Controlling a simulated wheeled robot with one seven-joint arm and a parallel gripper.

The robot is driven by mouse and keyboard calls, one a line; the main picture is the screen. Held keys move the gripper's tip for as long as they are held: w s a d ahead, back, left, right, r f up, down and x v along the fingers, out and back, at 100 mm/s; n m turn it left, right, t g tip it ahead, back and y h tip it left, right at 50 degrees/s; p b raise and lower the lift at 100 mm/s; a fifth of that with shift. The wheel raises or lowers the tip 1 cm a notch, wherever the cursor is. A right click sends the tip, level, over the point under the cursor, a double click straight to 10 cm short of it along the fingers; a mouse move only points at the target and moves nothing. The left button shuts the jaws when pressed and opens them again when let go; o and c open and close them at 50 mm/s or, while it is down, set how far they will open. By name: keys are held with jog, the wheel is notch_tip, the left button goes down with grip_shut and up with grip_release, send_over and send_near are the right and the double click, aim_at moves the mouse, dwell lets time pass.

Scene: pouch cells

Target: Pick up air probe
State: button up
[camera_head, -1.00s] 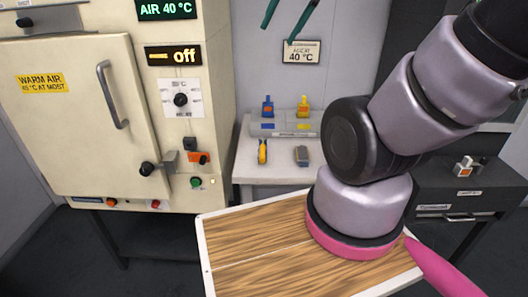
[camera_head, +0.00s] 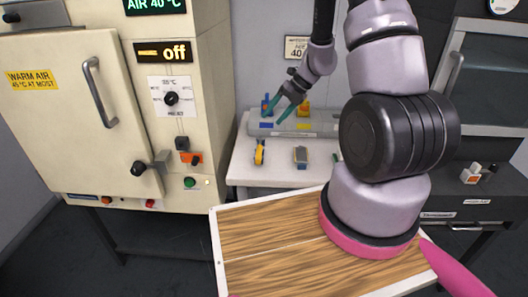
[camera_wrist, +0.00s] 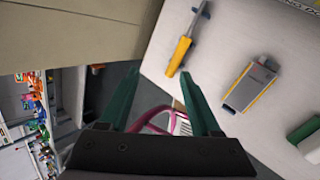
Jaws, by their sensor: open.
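Several small tools are on the white bench, and no label I can read tells which is the air probe. A yellow tool with dark ends (camera_head: 259,152) lies at the front left; it also shows in the wrist view (camera_wrist: 180,55), beyond the right fingertip. A grey block-like tool with a yellow edge (camera_head: 300,156) lies to its right, also in the wrist view (camera_wrist: 252,82). A blue tool (camera_head: 266,103) and a yellow tool (camera_head: 303,107) stand at the back. My gripper (camera_head: 278,117), with teal fingers, is open and empty above the bench.
A grey holder with blue and yellow marks (camera_head: 322,123) sits on the white bench (camera_head: 278,177). The cream warm-air oven (camera_head: 85,110) stands close on the left, its display reading off. A wood-topped tray (camera_head: 255,232) is in front. A dark cabinet (camera_head: 448,205) is on the right.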

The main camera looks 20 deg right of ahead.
aim_at(261, 150)
jog(key=f+m, duration=0.1)
jog(key=f, duration=0.2)
jog(key=f+m, duration=0.1)
jog(key=f, duration=0.2)
jog(key=w+f+m, duration=0.1)
jog(key=f, duration=0.2)
jog(key=shift+a+f, duration=0.25)
jog(key=shift+x, duration=2.95)
jog(key=shift+s+a, duration=0.1)
jog(key=shift+s, duration=0.05)
grip_shut()
